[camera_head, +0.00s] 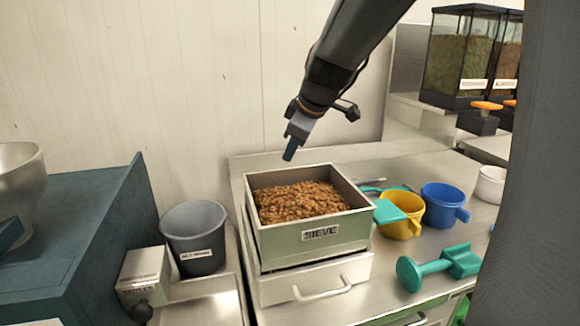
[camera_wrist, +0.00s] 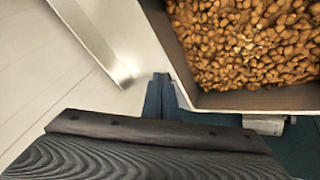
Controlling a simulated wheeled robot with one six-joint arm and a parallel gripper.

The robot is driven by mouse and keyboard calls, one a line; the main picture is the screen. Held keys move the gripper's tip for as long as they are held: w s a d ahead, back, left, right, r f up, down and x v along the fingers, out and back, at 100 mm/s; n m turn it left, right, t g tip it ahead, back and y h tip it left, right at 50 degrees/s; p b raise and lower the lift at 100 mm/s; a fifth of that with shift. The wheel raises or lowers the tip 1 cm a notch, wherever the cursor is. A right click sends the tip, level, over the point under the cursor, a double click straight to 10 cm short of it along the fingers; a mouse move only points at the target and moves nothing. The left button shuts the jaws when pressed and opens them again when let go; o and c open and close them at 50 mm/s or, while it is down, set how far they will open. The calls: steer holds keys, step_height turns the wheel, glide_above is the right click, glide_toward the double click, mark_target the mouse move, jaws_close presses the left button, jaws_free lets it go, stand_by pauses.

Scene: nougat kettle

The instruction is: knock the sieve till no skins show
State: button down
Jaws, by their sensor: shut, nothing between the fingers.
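The sieve (camera_head: 275,240) is a square, pale green metal box with a "SIEVE" label, standing on a drawer unit on the steel counter. It is filled with brown nuts (camera_head: 300,200), which also show in the wrist view (camera_wrist: 245,45); a few paler bits lie among them. In the wrist view the sieve's rim (camera_wrist: 225,100) is just right of my fingertips. My gripper (camera_head: 290,150) is shut and empty, pointing down near the sieve's back edge; its closed fingers show in the wrist view (camera_wrist: 160,95). Whether it touches the rim I cannot tell.
A grey bin (camera_head: 195,238) stands left of the sieve. Yellow (camera_head: 400,213) and blue (camera_head: 445,205) cups, a teal scoop (camera_head: 387,211) and a teal mallet-like tool (camera_head: 437,266) lie to the right. A wall is close behind.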

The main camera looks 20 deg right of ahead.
steer(key=shift+w+r+p, duration=0.25)
steer(key=shift+r+p, duration=0.1)
steer(key=shift+r, duration=0.45)
steer(key=shift+w+r+p, duration=0.2)
steer(key=shift+r+p, duration=0.15)
steer(key=shift+r, duration=0.45)
steer(key=shift+r, duration=0.15)
